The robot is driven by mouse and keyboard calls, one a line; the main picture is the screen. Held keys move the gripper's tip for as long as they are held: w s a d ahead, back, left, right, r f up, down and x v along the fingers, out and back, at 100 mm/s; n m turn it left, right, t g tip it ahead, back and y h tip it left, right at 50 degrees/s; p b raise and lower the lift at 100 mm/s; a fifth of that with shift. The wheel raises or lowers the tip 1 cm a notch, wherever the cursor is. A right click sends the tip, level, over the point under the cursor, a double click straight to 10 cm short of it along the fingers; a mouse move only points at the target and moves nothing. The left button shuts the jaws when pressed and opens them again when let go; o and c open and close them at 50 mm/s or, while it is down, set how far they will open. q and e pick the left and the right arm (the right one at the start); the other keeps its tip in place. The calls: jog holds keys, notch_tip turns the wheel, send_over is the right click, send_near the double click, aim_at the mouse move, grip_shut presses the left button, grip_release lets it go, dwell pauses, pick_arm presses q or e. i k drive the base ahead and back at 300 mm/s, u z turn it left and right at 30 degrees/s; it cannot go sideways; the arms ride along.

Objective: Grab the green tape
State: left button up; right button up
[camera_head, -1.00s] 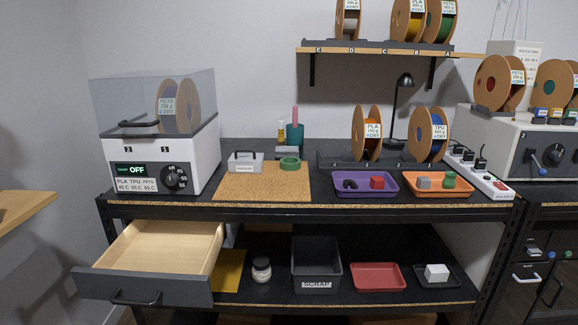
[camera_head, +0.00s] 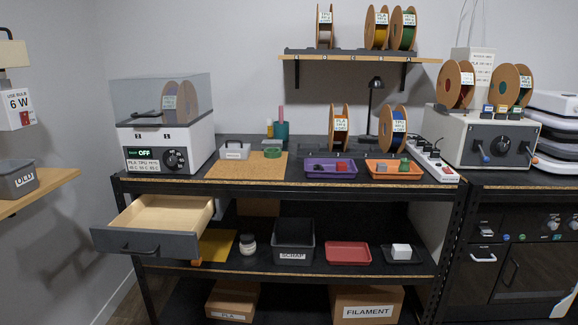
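The green tape (camera_head: 272,153) is a small green roll lying on the cork mat (camera_head: 236,170) on the workbench top. It sits near the mat's back right part, to the right of a small clear bin (camera_head: 235,150) with a handle and label. Nothing covers the tape. Neither of my grippers is in view.
A white dryer box (camera_head: 162,146) stands left of the mat. An open drawer (camera_head: 152,222) juts out below at left. Purple (camera_head: 331,175) and orange (camera_head: 392,177) trays with small parts stand right of the mat. A teal cup (camera_head: 281,132) is behind the tape.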

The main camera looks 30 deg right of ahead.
aim_at(270, 153)
jog(key=u, duration=0.65)
jog(key=k, duration=0.2)
jog(key=z, duration=1.7)
jog(key=i, duration=0.8)
jog(key=u, duration=0.1)
